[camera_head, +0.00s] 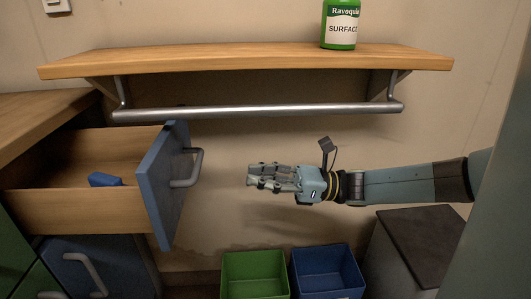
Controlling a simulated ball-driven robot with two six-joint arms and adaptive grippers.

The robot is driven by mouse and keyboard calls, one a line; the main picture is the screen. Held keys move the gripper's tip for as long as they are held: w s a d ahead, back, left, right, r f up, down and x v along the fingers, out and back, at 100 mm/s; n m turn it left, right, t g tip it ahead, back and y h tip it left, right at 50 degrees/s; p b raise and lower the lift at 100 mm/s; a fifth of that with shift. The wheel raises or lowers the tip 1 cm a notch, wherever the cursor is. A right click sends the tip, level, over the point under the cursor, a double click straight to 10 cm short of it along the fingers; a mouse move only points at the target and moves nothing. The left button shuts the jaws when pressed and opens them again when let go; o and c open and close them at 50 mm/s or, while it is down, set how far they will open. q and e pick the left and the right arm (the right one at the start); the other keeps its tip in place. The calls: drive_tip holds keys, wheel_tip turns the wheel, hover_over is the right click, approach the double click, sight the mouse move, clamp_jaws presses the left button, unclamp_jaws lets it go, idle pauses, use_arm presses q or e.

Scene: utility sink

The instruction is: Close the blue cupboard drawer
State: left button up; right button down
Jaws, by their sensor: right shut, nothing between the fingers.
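The blue cupboard drawer (160,184) stands pulled out at the left. Its blue front faces right and carries a grey bar handle (188,170). Inside its wooden box lies a small blue object (105,180). My right gripper (250,176) reaches in from the right. It is shut and empty, with its fingers pointing left toward the drawer front. A clear gap lies between the fingertips and the handle. My left gripper does not show.
A wooden shelf (250,60) with a metal rail (260,111) hangs above, holding a green bottle (340,25). A green bin (255,275) and a blue bin (327,272) stand below. A dark-topped grey box (420,240) stands at the right.

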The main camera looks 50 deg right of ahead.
drive_tip(key=b+x, duration=0.1)
drive_tip(key=x, duration=0.8)
